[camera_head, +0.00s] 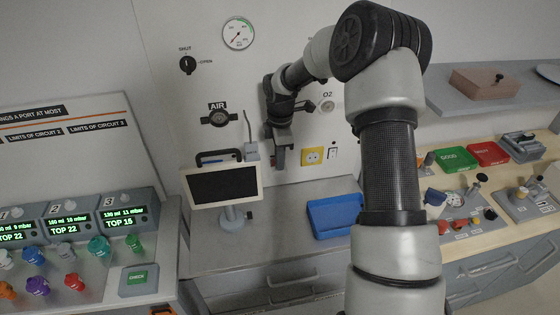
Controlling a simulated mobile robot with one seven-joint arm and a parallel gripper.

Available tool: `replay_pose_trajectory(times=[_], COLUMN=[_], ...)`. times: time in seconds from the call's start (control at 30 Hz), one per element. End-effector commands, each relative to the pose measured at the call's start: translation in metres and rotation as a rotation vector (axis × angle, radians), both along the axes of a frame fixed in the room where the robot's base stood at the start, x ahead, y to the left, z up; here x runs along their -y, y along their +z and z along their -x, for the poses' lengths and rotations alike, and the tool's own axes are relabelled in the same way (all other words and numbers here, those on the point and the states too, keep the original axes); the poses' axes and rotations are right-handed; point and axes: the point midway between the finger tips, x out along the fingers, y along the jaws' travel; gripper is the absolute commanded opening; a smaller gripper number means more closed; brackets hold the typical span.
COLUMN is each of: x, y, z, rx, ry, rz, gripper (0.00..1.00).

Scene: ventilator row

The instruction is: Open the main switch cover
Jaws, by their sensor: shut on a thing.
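My gripper (280,157) is at the back wall, with its fingers low and close to the wall. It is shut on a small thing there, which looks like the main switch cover. The hand and fingers hide most of the cover, so its shape and how far it stands open cannot be told. A small grey labelled box (252,152) with a thin cable sits on the wall just left of the fingers. Its lettering is too small to read.
A yellow socket (311,156) and a small black-and-white wall fitting (333,150) are right of my gripper. A monitor (222,186) stands below left on the grey counter, with a blue tray (330,216) to its right. The AIR outlet (219,118) is upper left.

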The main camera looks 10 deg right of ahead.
Motion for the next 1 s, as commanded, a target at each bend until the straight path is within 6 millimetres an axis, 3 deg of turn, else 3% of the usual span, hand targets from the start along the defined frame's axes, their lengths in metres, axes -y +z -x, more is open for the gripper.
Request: replay_pose_trajectory(times=[0.5,0.53,0.63,1.0], x=[0.0,0.0,0.0,0.0001], y=[0.0004,0.0003,0.0003,0.0055], z=[-0.0011,-0.001,-0.0009,-0.001], rx=[-0.018,-0.018,-0.018,-0.017], ry=[0.0,0.0,0.0,0.0], rz=[0.0,0.0,0.0,0.001], gripper=[0.0,0.09,0.25,0.25])
